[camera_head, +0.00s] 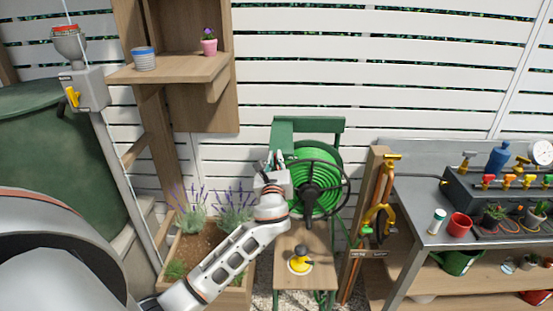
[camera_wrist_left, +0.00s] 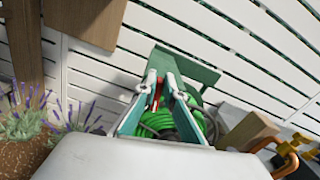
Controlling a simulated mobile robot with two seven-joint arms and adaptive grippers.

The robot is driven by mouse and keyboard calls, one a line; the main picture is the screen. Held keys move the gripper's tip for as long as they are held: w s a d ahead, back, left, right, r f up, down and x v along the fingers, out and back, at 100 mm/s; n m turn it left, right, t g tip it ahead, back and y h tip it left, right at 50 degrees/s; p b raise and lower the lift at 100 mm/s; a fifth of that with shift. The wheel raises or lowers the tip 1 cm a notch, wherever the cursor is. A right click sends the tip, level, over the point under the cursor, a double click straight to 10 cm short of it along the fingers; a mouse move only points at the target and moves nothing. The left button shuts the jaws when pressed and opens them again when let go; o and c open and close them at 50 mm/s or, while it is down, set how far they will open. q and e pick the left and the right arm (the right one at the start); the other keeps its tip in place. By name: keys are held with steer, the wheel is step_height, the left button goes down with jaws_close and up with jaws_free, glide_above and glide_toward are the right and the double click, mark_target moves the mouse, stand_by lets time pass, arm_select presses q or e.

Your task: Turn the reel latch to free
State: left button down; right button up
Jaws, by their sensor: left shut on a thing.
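The hose reel (camera_head: 322,182) stands in front of the white fence, with bright green hose wound on it, a green frame and a dark hand wheel. My left gripper (camera_head: 274,160) is at the upper left side of the reel, by the green frame post. In the left wrist view, my left gripper's two fingers (camera_wrist_left: 163,82) point at the reel frame. A thin red piece, apparently the reel latch (camera_wrist_left: 157,96), shows between them, and the gripper is shut on it. Most of the latch is hidden by the fingers, so its turned position cannot be told. My right gripper is not in view.
A wooden stool (camera_head: 306,272) with a yellow and black object (camera_head: 300,260) stands in front of the reel. A lavender planter (camera_head: 200,245) is left of it. A wooden post (camera_head: 362,215) and a metal workbench (camera_head: 430,236) are to the right.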

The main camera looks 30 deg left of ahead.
arm_select(q)
steer(key=f+n+b, duration=0.1)
steer(key=n, duration=0.4)
steer(key=a+n+b, duration=0.1)
steer(key=n, duration=0.4)
steer(key=s+f+n+b, duration=0.1)
steer(key=n, duration=0.4)
steer(key=shift+s+a+f+n, duration=0.1)
steer(key=shift+a+f+n, duration=0.2)
steer(key=shift+a+f, duration=0.1)
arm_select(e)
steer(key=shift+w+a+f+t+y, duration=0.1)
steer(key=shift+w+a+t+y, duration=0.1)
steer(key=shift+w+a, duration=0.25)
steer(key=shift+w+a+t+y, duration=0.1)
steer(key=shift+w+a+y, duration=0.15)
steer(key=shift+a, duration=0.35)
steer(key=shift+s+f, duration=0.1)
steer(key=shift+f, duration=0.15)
arm_select(q)
steer(key=c, duration=2.1)
jaws_free()
steer(key=shift+c, duration=0.2)
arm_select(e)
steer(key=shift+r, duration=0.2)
